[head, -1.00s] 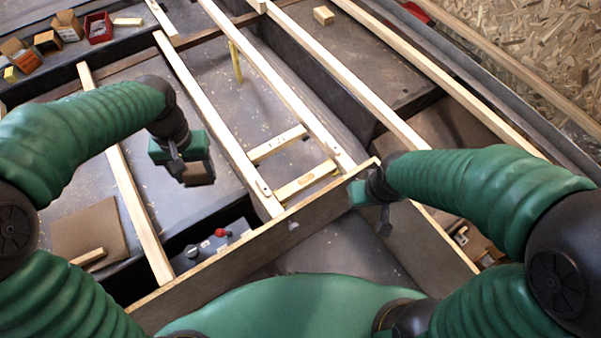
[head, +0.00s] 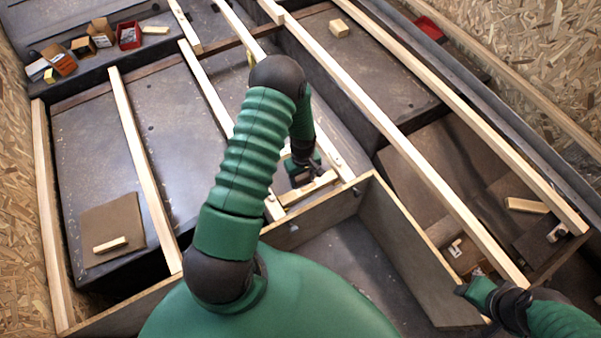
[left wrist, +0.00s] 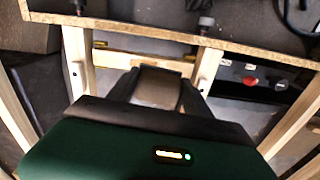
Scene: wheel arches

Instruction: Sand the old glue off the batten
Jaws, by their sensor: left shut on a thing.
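The batten (head: 322,181) is a short pale crosspiece between two long rails, near the front plywood edge. It also shows in the left wrist view (left wrist: 112,60), with yellowish marks near its ends. My left gripper (head: 303,176) is over the batten, fingers pointing down. In the left wrist view it is shut on a brown sanding block (left wrist: 158,87), which is at the batten and hides part of it. I cannot tell whether the block touches the wood. My right gripper (head: 470,291) is at the lower right beside the plywood panel; its jaws are too small to read.
Long pale rails (head: 140,165) run across the dark floor. A brown board (head: 112,228) with a small wood offcut lies at left. Small open boxes (head: 100,32) and a red bin (head: 129,36) stand at the back left. The plywood panel (head: 405,245) borders the front.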

